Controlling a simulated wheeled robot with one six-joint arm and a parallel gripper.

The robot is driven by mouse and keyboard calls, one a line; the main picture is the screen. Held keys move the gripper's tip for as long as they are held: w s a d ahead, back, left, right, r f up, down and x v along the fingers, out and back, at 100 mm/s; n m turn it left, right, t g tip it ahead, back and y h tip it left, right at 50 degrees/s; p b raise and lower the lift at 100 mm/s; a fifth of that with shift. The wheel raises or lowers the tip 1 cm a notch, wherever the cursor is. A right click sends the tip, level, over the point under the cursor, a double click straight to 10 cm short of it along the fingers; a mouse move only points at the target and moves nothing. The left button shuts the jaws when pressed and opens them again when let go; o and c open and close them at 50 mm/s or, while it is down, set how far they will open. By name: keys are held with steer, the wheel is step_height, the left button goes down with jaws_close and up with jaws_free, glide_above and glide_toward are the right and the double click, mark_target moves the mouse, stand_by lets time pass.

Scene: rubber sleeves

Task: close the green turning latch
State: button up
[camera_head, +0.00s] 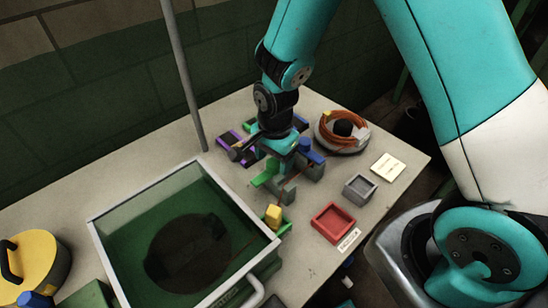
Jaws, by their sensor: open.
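A small green piece (263,179), which I take to be the green turning latch, stands on the table near the middle of the view. My gripper (272,168) is open, pointing down right over it. The gripper body hides much of the green piece, so its turn angle and any contact with the fingers cannot be told.
A purple-trimmed part (228,138) is left of my gripper and a blue knob (309,155) is close on its right.

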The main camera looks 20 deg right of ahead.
steer(key=shift+f, duration=0.4)
steer(key=shift+c, duration=0.5)
steer(key=c, duration=0.8)
